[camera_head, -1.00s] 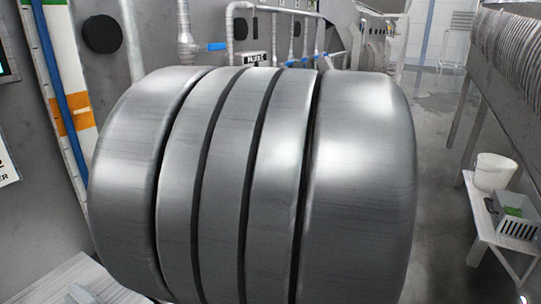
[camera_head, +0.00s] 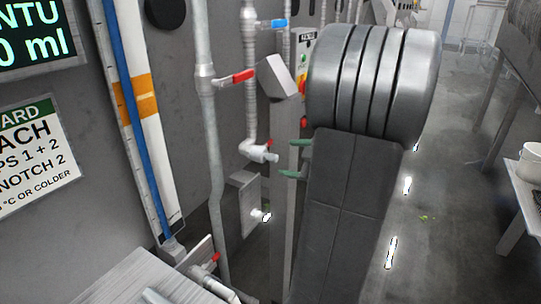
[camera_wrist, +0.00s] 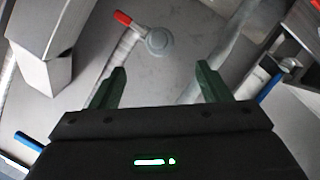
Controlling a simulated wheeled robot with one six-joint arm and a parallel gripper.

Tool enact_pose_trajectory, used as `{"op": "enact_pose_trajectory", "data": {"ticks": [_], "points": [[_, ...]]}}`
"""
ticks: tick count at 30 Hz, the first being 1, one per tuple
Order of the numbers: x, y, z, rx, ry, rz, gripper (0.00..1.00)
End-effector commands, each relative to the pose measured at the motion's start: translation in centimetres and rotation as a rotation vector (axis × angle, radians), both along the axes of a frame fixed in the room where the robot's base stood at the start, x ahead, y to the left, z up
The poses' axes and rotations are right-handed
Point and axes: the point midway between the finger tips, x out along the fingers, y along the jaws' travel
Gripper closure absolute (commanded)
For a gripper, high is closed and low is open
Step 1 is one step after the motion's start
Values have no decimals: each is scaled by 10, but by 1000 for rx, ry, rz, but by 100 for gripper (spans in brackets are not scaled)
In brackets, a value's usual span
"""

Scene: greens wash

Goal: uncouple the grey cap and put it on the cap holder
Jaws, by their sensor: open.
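In the wrist view a round grey disc, which looks like the grey cap (camera_wrist: 158,41), sits at the end of a short pipe beside a red handle. In the head view a short grey pipe end (camera_head: 271,157) under a small red handle is likely the same place. My gripper (camera_wrist: 158,80) has two green fingers, open and empty. The disc is beyond the fingertips, roughly between them in the picture and apart from them. In the head view my gripper (camera_head: 286,158) is just right of the pipe end. I cannot identify the cap holder with certainty.
Vertical pipes, one with a red lever (camera_head: 237,77), stand left of my gripper. A pale plate (camera_head: 248,205) with a short fitting is below the pipe end. A blue hose (camera_head: 135,100) runs down the left wall. A white bucket (camera_head: 531,160) is at far right.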

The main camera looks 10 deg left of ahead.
Motion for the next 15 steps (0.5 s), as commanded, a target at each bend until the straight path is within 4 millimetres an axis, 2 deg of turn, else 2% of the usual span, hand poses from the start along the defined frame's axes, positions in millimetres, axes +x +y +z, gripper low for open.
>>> {"op": "enact_pose_trajectory", "data": {"ticks": [3,15], "points": [[9,18,-6,1,2,4,30],[39,67,-24,1,2,1,30]]}}
